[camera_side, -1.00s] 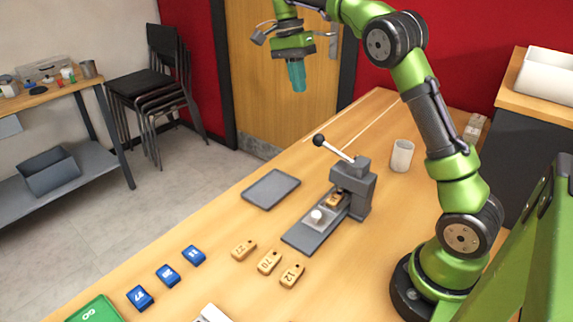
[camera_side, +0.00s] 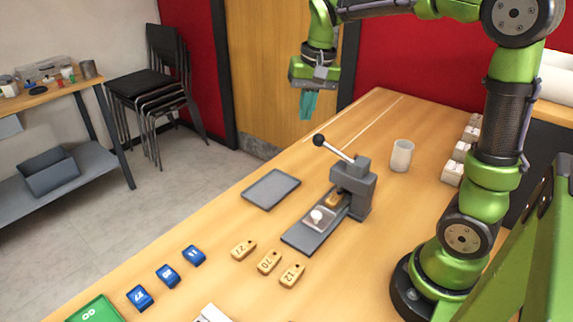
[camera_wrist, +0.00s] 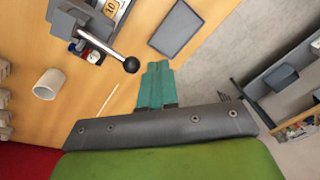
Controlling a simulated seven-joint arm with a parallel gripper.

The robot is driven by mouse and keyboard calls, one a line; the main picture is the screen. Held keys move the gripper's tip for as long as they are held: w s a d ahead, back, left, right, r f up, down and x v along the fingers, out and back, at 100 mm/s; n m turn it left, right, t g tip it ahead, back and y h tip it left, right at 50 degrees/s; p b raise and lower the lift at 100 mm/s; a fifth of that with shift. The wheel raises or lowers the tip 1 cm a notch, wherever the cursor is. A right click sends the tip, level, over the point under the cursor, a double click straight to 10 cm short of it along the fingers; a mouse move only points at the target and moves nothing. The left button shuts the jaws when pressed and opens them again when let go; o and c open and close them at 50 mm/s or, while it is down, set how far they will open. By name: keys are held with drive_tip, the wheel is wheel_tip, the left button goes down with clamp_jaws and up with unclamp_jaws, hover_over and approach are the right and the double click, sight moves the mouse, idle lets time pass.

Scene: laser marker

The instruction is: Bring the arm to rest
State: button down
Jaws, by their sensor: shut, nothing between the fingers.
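My gripper (camera_side: 308,104) hangs in the air above the far part of the table, with its teal fingers pointing down. The fingers are shut and hold nothing. In the wrist view the gripper (camera_wrist: 155,70) shows its two teal fingers together over the wooden table. The laser marker (camera_side: 352,187) stands on the table, below and to the right of the gripper in the side view, with its black-knobbed lever (camera_side: 335,150) raised. A wooden tag (camera_side: 334,200) sits in the marker; a tag also shows there in the wrist view (camera_wrist: 110,8).
An empty grey tray (camera_side: 271,189) lies left of the marker. Wooden tags (camera_side: 269,262) and blue tags (camera_side: 167,275) lie in front. A white cup (camera_side: 401,156) and several white boxes (camera_side: 453,172) stand on the right. The air around my gripper is clear.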

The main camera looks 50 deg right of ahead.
drive_tip(key=s+a+n+t+y, duration=0.1)
drive_tip(key=s+a+n+t, duration=0.3)
drive_tip(key=s+a, duration=0.6)
drive_tip(key=shift+s+f+t+y, duration=0.3)
drive_tip(key=shift+s+t, duration=0.4)
drive_tip(key=shift+s, duration=1.05)
